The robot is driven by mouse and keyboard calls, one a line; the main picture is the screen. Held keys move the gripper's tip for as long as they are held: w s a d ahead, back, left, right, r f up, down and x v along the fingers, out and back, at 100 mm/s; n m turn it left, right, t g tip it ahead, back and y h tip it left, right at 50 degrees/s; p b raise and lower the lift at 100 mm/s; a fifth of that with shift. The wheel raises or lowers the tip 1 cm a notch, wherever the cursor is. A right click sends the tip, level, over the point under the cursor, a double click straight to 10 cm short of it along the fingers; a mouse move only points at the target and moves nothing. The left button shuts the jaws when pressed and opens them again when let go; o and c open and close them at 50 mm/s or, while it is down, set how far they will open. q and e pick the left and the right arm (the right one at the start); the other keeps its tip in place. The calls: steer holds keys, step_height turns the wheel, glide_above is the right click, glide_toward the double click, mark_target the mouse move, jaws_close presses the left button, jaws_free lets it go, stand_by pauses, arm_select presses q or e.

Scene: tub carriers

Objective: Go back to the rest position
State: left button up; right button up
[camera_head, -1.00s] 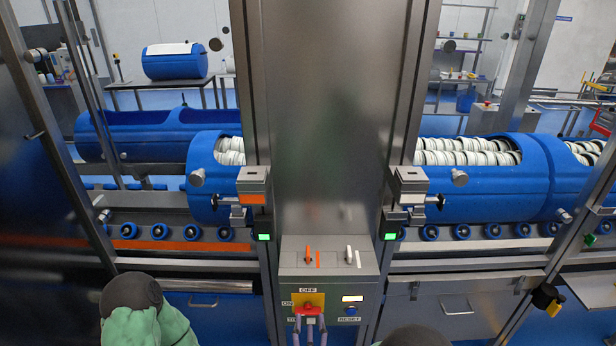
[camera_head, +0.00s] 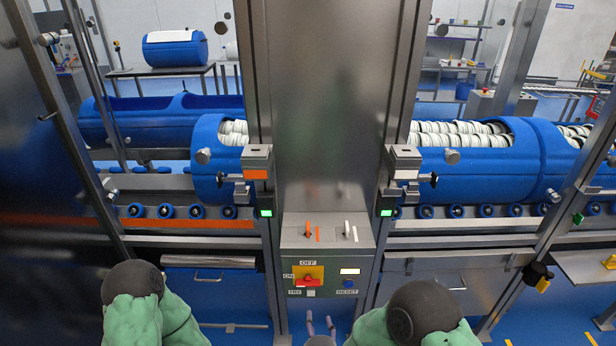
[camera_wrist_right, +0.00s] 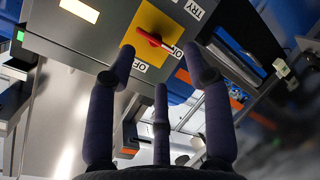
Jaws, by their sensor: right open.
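The grey control box (camera_head: 330,262) on the steel column has a yellow plate (camera_head: 296,271) with a red rotary handle (camera_head: 308,282). The handle lies roughly level, with labels ON, OFF and TRY around it. The red handle also shows in the right wrist view (camera_wrist_right: 152,40). My right gripper (camera_head: 320,320) is at the bottom centre of the head view, below the box and apart from the handle. In the wrist view its fingers (camera_wrist_right: 162,75) are spread with nothing between them. My left gripper is not in view.
Blue tubs (camera_head: 500,182) holding white rings lie on rollers behind the column, at both sides. Green lights (camera_head: 266,213) show on both sides of the column. Steel posts (camera_head: 562,200) and low panels (camera_head: 448,290) border the space before me.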

steer(key=s+d+f+m+g+y, duration=0.1)
steer(key=s+d+f+m+g, duration=0.2)
steer(key=f, duration=0.4)
steer(key=s+d+f+m+g, duration=0.2)
steer(key=s+f+m+g, duration=0.2)
steer(key=f+m+g, duration=0.15)
steer(key=s+d+f+m+g+y, duration=0.1)
steer(key=s+f+m+g, duration=0.1)
steer(key=s, duration=0.4)
steer(key=s+d+f+m+g+y, duration=0.1)
steer(key=s+f+m+g, duration=0.2)
steer(key=s+m, duration=0.3)
steer(key=shift+s+d+f, duration=0.15)
steer(key=shift+s+f, duration=0.05)
steer(key=shift+f, duration=0.4)
